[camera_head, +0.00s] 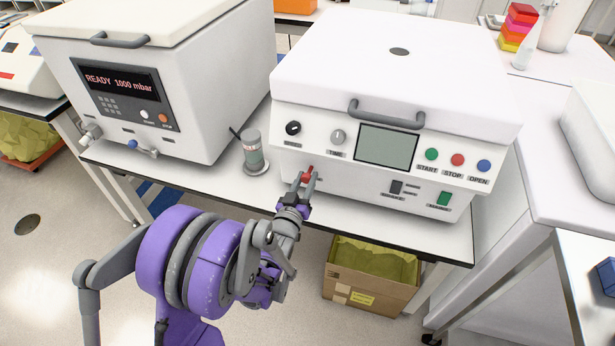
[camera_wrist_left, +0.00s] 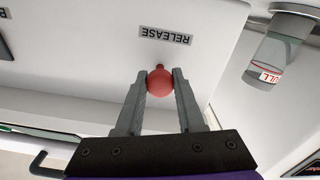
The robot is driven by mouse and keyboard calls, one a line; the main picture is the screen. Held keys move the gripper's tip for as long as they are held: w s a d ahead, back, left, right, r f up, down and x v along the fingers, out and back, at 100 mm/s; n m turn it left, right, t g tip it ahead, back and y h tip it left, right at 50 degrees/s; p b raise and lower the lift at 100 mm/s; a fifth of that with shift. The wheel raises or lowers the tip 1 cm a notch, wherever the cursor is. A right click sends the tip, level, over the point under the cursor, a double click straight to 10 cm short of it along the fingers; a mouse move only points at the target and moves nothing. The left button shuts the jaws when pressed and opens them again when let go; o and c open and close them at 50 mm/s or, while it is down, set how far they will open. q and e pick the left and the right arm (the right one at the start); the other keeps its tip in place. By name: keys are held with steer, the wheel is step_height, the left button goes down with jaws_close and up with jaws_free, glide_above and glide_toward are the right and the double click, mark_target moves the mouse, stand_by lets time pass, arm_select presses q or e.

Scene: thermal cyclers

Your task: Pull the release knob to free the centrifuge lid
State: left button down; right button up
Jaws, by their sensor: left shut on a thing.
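The centrifuge (camera_head: 400,60) is the white box with a handle, a screen and coloured buttons, on the right of the bench in the head view. Its lid is down. The red release knob (camera_wrist_left: 159,80) sits beside the RELEASE label (camera_wrist_left: 166,36) in the left wrist view. My left gripper (camera_wrist_left: 160,76) is shut on the knob, with a finger on each side of it. In the head view, my left gripper (camera_head: 308,178) is at the front lower left of the centrifuge, and the knob is partly hidden by the fingers. My right gripper is not in view.
A white vacuum device (camera_head: 150,80) reading READY 1000 mbar stands to the left. A small clear container (camera_head: 253,152) stands between the two machines, close to the left gripper. A cardboard box (camera_head: 365,285) sits on the floor below the bench.

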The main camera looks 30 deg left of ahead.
arm_select(q)
steer(key=c, duration=0.5)
jaws_free()
steer(key=v, duration=1)
steer(key=shift+s, duration=0.4)
